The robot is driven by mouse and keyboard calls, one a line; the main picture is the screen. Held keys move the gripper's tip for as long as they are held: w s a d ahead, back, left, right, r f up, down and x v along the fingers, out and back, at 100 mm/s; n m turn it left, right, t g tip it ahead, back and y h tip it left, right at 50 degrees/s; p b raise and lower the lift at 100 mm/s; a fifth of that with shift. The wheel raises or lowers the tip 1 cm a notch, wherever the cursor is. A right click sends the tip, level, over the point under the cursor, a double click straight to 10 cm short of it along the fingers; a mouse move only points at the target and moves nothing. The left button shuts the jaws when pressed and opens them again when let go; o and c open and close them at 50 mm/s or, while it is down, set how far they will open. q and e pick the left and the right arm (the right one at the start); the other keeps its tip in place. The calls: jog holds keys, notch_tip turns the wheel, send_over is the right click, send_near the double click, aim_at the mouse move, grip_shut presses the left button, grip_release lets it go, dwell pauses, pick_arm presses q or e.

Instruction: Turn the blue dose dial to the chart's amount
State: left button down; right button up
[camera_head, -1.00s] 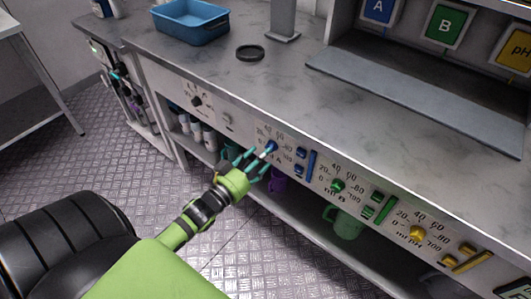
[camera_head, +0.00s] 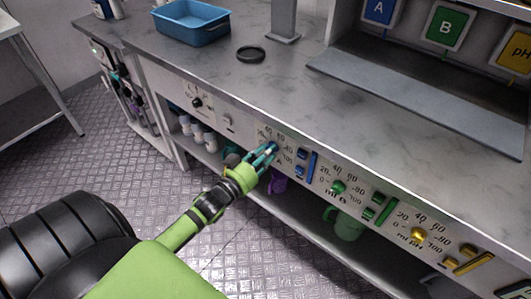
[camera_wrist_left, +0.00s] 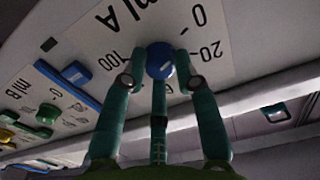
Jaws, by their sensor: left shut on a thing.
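The blue dose dial (camera_wrist_left: 160,60) sits on the white front panel under the bench, in the scale marked ml A; the head view shows it as a small blue spot (camera_head: 272,147) largely covered by my fingers. My left gripper (camera_head: 268,154) is at the dial. In the left wrist view its teal fingers (camera_wrist_left: 159,68) close around the dial, one on each side and one below. Some scale numbers are hidden behind the fingers, and I cannot read the dial's setting. No dose chart can be made out. My right gripper is not in view.
Blue buttons and a bar (camera_head: 312,164) sit right of the dial. A green dial (camera_head: 338,187) and yellow dial (camera_head: 417,234) follow along the panel. The bench edge overhangs above. Signs A (camera_head: 378,11), B (camera_head: 444,27) and pH stand behind. A blue bin (camera_head: 192,24) is at the back.

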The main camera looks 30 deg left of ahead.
pick_arm(q)
jog(key=m+p, duration=0.2)
jog(key=m, duration=0.6)
jog(key=shift+r+m+p, duration=0.1)
jog(key=shift+m+p, duration=0.2)
jog(key=shift+p, duration=0.05)
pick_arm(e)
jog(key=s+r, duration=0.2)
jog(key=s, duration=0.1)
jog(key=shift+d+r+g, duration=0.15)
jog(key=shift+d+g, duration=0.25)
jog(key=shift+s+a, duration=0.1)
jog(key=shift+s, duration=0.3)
pick_arm(q)
jog(key=c, duration=0.9)
grip_release()
jog(key=shift+w, duration=0.1)
jog(key=shift+c, duration=0.2)
